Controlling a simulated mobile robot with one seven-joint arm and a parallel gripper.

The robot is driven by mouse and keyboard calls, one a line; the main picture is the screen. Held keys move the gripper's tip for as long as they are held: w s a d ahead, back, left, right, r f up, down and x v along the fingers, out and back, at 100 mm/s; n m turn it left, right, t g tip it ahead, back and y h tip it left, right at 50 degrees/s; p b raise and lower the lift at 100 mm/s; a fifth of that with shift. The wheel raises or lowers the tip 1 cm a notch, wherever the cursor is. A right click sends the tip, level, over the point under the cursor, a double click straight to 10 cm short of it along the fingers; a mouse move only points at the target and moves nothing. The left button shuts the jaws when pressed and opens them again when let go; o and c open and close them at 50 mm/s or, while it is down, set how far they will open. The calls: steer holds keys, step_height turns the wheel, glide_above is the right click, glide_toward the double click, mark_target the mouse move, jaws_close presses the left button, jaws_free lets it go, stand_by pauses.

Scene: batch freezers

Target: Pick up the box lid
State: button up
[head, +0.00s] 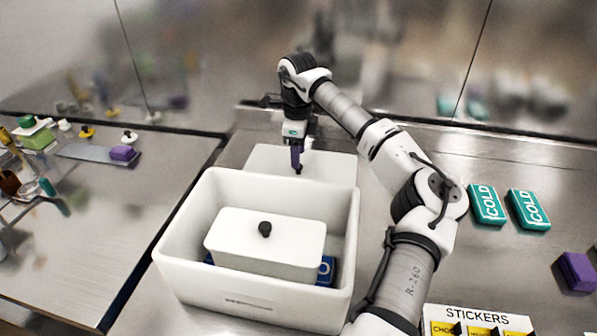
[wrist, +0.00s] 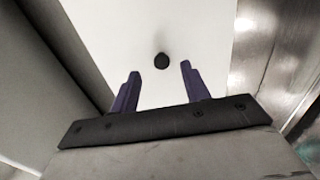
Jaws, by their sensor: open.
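The box lid (head: 333,168) is a flat white panel lying on the steel counter behind the large white box (head: 178,232). In the wrist view the lid (wrist: 125,35) fills the middle, with a small round black knob (wrist: 161,61) on it. My gripper (head: 297,166) points down over the lid behind the box's far wall. In the wrist view my gripper (wrist: 158,84) has its two purple fingers apart, with the knob beyond their tips and between their lines. The fingers hold nothing. In the head view the fingers mostly hide the knob.
Inside the box sits a smaller white lidded container (head: 232,232) with a black knob, beside blue packs (head: 326,270). Teal COLD packs (head: 487,204), a purple block (head: 576,272) and a STICKERS tray (head: 478,320) are at right. A steel wall stands behind.

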mark_target(299, 170)
step_height(299, 170, down, 4)
steer(key=shift+w+f+p, duration=0.1)
steer(key=shift+p, duration=0.45)
steer(key=shift+c, duration=0.5)
jaws_close()
